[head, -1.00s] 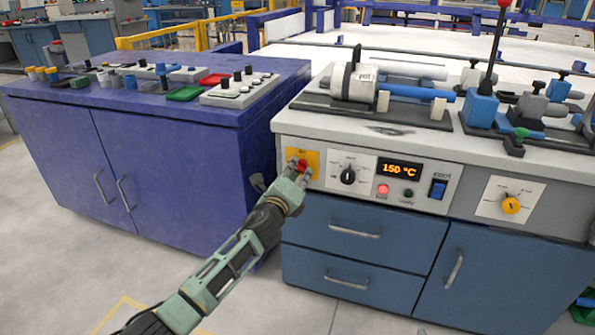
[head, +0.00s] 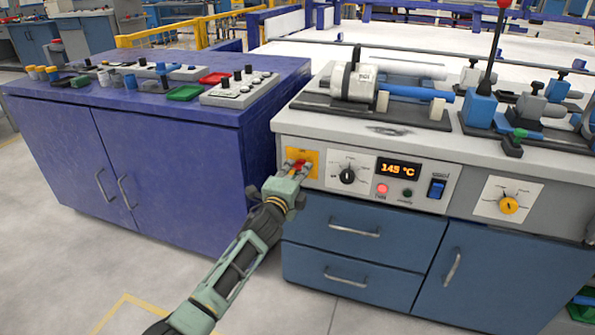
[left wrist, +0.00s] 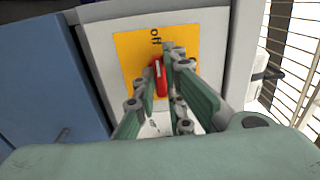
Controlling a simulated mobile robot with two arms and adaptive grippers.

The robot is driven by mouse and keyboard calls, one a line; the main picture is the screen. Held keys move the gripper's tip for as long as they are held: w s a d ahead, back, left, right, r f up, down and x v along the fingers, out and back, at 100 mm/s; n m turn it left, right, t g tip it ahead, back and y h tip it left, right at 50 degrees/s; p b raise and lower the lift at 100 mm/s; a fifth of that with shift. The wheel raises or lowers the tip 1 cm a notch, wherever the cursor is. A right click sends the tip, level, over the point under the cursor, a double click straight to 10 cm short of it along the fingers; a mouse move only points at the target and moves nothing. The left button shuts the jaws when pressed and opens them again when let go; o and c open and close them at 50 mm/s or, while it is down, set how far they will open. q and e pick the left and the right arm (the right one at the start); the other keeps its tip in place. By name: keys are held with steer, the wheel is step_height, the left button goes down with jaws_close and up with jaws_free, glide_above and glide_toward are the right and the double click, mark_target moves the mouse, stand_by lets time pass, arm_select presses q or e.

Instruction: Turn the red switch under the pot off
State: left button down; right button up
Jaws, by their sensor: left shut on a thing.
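The red switch (head: 301,163) sits on a yellow plate (head: 312,156) at the left end of the bench's front panel. In the left wrist view the red switch (left wrist: 160,76) stands between my two fingers, its long side running up the picture, with "Off" lettering above it on the yellow plate (left wrist: 128,52). My left gripper (head: 297,171) is shut on the switch; its fingers hide part of it. My right gripper is not in view.
The panel has a black knob (head: 348,176), a display (head: 399,169) reading 145 °C, a lit red lamp (head: 382,189) and a blue rocker switch (head: 437,188). A purple cabinet (head: 170,160) stands close on the left. Blue drawers (head: 360,240) lie below the panel.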

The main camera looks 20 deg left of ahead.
arm_select(q)
steer(key=shift+r, duration=0.1)
stand_by(0.3)
steer(key=c, duration=1.8)
jaws_free()
steer(key=s, duration=1.2)
steer(key=shift+a, duration=0.2)
